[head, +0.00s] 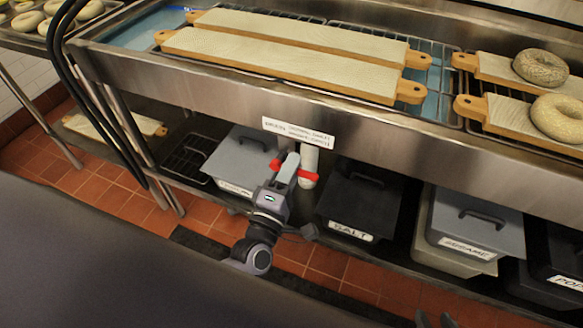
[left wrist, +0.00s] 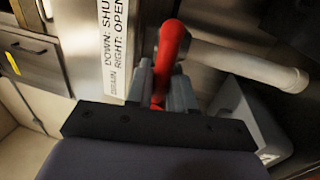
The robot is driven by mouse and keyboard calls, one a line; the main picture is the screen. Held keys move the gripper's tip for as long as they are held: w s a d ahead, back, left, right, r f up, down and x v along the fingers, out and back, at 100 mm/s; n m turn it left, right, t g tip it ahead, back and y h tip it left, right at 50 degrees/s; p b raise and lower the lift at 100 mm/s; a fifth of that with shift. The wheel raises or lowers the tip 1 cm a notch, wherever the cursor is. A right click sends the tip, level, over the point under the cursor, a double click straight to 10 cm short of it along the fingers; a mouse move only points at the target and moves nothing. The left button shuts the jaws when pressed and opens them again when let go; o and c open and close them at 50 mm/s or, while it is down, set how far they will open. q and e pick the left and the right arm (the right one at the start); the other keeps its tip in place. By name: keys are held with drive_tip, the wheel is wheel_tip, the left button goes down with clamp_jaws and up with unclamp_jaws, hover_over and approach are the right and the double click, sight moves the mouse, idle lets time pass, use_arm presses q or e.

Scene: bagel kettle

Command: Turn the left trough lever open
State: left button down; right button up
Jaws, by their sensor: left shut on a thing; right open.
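The red trough lever (head: 307,178) is at the white drain pipe (head: 309,160) under the trough's front. It also shows in the left wrist view (left wrist: 174,42), rising from between the fingers. My left gripper (head: 287,164) is shut on the lever, and its fingers (left wrist: 163,88) hide part of it. In the head view red shows on both sides of the gripper. A label (head: 298,132) above reads "down: shut, right: open" in the left wrist view (left wrist: 112,40). My right gripper (head: 434,320) is open and empty at the bottom edge, mostly cut off.
The steel trough (head: 240,97) holds long boards (head: 280,62) and blue water (head: 150,27). Bagels (head: 541,67) lie on boards at the right. On the lower shelf are a grey-lidded bin (head: 235,152), a black salt bin (head: 360,195) and a grey sesame bin (head: 478,220). Black hoses (head: 85,95) hang at left.

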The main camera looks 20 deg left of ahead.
use_arm(q)
drive_tip(key=c, duration=1.2)
unclamp_jaws()
drive_tip(key=shift+o, duration=0.3)
